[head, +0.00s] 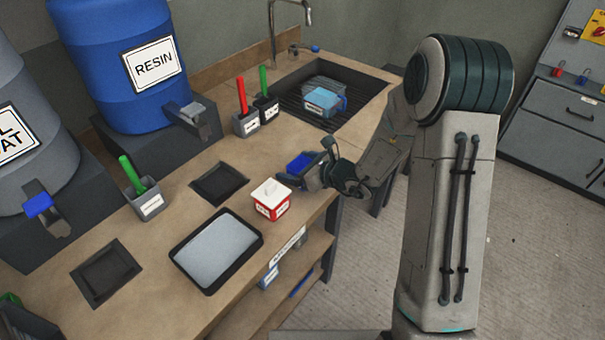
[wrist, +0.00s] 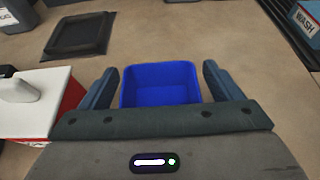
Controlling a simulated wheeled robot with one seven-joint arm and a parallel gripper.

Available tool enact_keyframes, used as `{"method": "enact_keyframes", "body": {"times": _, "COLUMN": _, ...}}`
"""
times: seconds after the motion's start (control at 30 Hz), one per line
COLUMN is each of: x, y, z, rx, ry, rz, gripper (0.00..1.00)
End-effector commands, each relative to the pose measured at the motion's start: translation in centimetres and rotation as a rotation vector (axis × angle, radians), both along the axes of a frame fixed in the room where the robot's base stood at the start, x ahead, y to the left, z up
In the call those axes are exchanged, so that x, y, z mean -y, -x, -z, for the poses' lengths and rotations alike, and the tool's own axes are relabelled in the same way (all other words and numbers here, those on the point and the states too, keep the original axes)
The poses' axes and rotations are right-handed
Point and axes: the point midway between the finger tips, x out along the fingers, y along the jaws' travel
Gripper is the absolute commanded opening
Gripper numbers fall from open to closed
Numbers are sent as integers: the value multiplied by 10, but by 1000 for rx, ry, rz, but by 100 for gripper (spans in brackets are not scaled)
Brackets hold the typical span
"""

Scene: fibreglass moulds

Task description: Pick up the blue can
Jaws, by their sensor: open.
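The blue can (head: 301,163) is an open-topped, square blue container standing on the wooden bench, right of the square dark recess. My gripper (head: 303,176) is at the can, reaching in from the right. In the wrist view the can (wrist: 160,84) lies between the two fingers of my gripper (wrist: 160,88), with a narrow gap visible on each side. The fingers are open. The near lower part of the can is hidden behind the gripper body.
A red container with a white lid (head: 271,200) stands close to the left of my gripper. A black-rimmed tray (head: 216,292) lies at the bench front. A sink (head: 375,88) with a blue wash container (head: 324,102) is behind. Tool holders (head: 246,124) stand near the resin drum (head: 118,75).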

Motion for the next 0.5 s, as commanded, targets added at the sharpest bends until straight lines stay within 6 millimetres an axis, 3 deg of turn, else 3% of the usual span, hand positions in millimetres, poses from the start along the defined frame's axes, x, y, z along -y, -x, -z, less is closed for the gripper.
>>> {"method": "enact_keyframes", "body": {"times": 0.03, "x": 0, "y": 0, "z": 0, "rx": 0, "ry": 0, "rz": 0, "gripper": 85}}
{"method": "enact_keyframes", "body": {"times": 0.23, "x": 0, "y": 0, "z": 0, "rx": 0, "ry": 0, "rz": 0, "gripper": 32}}
{"method": "enact_keyframes", "body": {"times": 0.5, "x": 0, "y": 0, "z": -1, "rx": 1, "ry": 0, "rz": 0, "gripper": 32}}
